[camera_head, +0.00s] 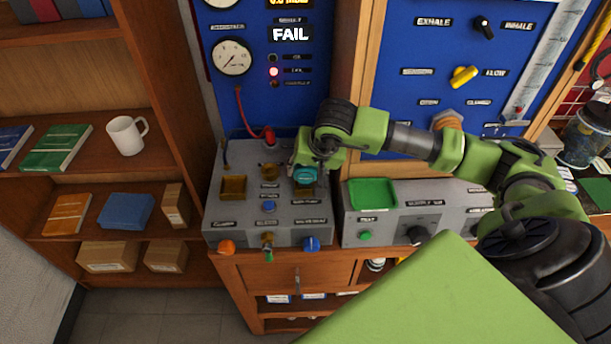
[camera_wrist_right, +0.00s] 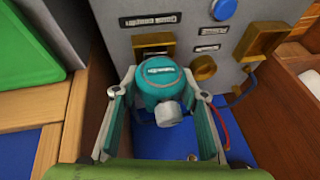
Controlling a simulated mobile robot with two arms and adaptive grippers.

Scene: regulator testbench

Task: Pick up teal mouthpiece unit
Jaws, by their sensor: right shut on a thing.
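The teal mouthpiece unit (camera_head: 306,175) is a small rounded teal piece at the right side of the grey test box's top. In the right wrist view the teal mouthpiece unit (camera_wrist_right: 160,83) has a label on its cap and a light grey knob at its front. My right gripper (camera_head: 303,165) is shut on it, with one finger on each side; the right gripper (camera_wrist_right: 163,110) shows this in the wrist view. A brass holder (camera_wrist_right: 153,42) is right beside the unit. I cannot tell whether the unit still touches it. My left gripper is not in view.
The grey test box (camera_head: 225,215) carries another brass holder (camera_head: 233,187), a blue button and coloured front knobs. A second grey box with a green tray (camera_head: 372,193) stands to the right. A blue panel with gauges rises behind; a lit display reads FAIL. Shelves (camera_head: 75,155) stand left.

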